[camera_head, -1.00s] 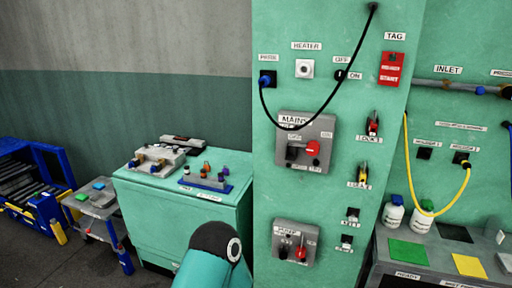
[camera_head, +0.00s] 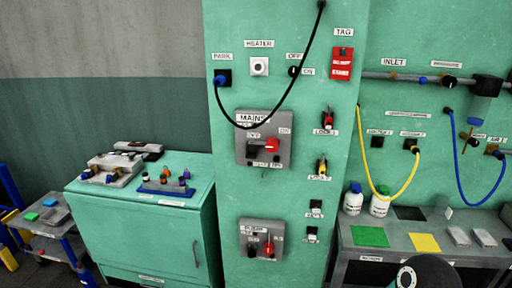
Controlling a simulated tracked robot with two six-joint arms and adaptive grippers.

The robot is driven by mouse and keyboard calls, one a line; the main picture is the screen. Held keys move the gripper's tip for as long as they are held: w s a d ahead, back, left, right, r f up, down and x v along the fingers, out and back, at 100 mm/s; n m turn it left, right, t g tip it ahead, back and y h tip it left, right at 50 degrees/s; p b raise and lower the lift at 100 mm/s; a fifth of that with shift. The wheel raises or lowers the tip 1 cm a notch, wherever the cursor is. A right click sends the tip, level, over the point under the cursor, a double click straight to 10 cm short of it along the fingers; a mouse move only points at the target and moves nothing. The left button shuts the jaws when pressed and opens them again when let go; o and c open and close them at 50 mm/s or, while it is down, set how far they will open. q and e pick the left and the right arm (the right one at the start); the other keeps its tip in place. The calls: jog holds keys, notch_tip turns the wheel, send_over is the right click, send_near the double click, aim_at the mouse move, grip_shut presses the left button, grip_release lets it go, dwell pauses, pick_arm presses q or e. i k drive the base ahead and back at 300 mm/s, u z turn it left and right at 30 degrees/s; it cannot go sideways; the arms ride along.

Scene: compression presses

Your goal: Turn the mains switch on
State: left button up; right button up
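The mains switch (camera_head: 242,157) is a grey box on the green panel, under a MAINS label. A red knob or handle (camera_head: 271,146) sits right of the middle of its face, with a dark part to its left. OFF is printed at the left and ON at the right; I cannot tell which setting the handle is at. A black cable hangs just above the box and crosses its top edge. Neither of my grippers is in view. A dark rounded link of one of my arms shows at the bottom right, well away from the switch.
A similar grey switch box (camera_head: 245,227) is lower on the panel. Two lock hangers (camera_head: 327,119) (camera_head: 321,167) and a red tag (camera_head: 342,63) are to the right. A grey bench (camera_head: 400,252) stands at right, a green cabinet (camera_head: 150,235) at left.

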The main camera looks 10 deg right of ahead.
aim_at(271, 144)
jog(key=u, duration=0.1)
jog(key=i, duration=1)
jog(key=z, duration=0.05)
